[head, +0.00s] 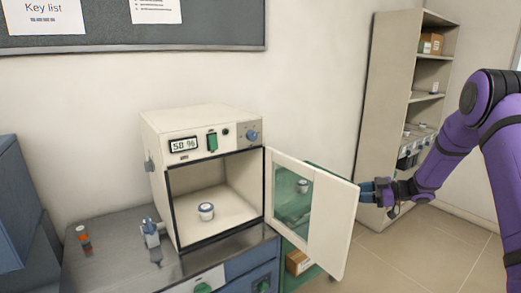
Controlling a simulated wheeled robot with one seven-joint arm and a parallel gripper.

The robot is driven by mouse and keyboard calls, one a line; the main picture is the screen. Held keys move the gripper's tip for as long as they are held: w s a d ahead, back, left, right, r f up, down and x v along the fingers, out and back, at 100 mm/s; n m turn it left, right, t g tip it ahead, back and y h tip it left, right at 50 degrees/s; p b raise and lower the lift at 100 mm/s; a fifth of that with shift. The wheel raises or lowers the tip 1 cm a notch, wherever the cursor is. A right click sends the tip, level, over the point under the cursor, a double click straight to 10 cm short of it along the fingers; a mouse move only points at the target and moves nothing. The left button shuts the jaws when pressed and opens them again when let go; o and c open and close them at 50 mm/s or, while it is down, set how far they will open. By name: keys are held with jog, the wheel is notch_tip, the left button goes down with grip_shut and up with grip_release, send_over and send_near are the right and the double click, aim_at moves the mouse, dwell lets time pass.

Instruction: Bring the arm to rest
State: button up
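My purple arm (452,160) reaches in from the right. My gripper (368,191) is at the free edge of the open furnace door (336,222), with its fingertips pointing left at that edge. I cannot tell whether the fingers touch the door, or whether they are open or shut. The white furnace (160,125) stands on the bench with its door swung out to the right. Its display reads 58 %. A small white jar with a dark lid (206,212) stands upright on the chamber floor.
The grey bench (105,260) carries a small orange-and-dark bottle (83,236) and a bluish dispenser-like item (150,232). Blue drawers (250,262) are below. An open shelf unit (390,80) stands behind my gripper. The tiled floor (430,255) at right is clear.

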notch_tip(320, 180, up, 22)
jog(key=s+r+m+t+h, duration=0.1)
jog(key=s+m+t+h, duration=0.1)
jog(key=m+t+h, duration=0.65)
jog(key=s+d+r+m+g+h, duration=0.1)
jog(key=s+r+m+h, duration=0.15)
jog(key=s, duration=0.35)
jog(key=s+r+m+g+h, duration=0.1)
jog(key=s+r+h, duration=0.3)
jog(key=s, duration=0.2)
jog(key=s+a+f+m+g, duration=0.1)
jog(key=s+a+g, duration=0.1)
jog(key=s, duration=0.8)
jog(key=s+a+f+m+g+y, duration=0.1)
jog(key=s+a+m+g, duration=0.1)
jog(key=s, duration=0.9)
jog(key=s+a+f+m+g, duration=0.1)
jog(key=s+a+f+g, duration=0.1)
jog(key=s, duration=0.9)
jog(key=shift+a+m+g, duration=0.3)
jog(key=shift+a+g, duration=0.3)
jog(key=shift+g, duration=0.05)
